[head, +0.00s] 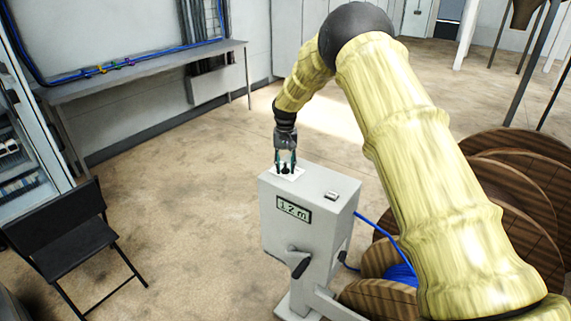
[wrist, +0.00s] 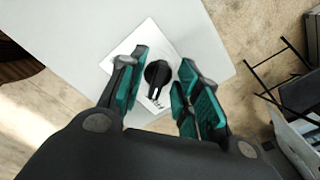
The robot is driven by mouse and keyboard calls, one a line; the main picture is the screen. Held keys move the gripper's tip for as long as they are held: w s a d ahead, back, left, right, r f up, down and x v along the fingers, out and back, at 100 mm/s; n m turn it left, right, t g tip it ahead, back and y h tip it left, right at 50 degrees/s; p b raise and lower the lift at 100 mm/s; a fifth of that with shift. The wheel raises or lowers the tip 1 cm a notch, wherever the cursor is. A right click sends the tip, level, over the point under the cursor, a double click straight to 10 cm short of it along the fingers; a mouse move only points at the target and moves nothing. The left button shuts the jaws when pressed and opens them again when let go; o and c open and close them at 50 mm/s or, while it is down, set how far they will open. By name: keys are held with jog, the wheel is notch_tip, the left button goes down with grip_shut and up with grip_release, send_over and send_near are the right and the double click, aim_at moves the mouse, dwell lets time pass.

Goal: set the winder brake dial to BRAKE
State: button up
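The winder (head: 305,222) is a pale grey box on a stand, with a display reading "12 m" on its front. Its brake dial is a black knob (wrist: 157,75) on a white plate (wrist: 148,38) on the box top. In the head view the dial (head: 285,169) is partly hidden by my fingers. My gripper (wrist: 157,85) is open above the box top, with its teal-padded fingers on either side of the knob and visible gaps to it. The knob's white pointer line points toward the bottom of the wrist view. Lettering on the plate is too small to read.
A small switch (head: 332,195) sits on the box top, and a crank handle (head: 300,266) is on its front. Wooden cable reels (head: 515,205) stand at right. A black folding chair (head: 70,240) stands at left. Floor left of the winder is clear.

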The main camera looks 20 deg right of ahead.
jog(key=shift+f, duration=0.1)
grip_shut()
jog(key=shift+m, duration=0.3)
jog(key=m, duration=0.6)
jog(key=shift+w+a+b, duration=0.15)
jog(key=shift+w+b, duration=0.05)
jog(key=shift+b, duration=0.15)
jog(key=m, duration=0.4)
jog(key=shift+w+a, duration=0.1)
jog(key=shift+w, duration=0.05)
jog(key=shift+w+m, duration=0.1)
jog(key=shift+m, duration=1.5)
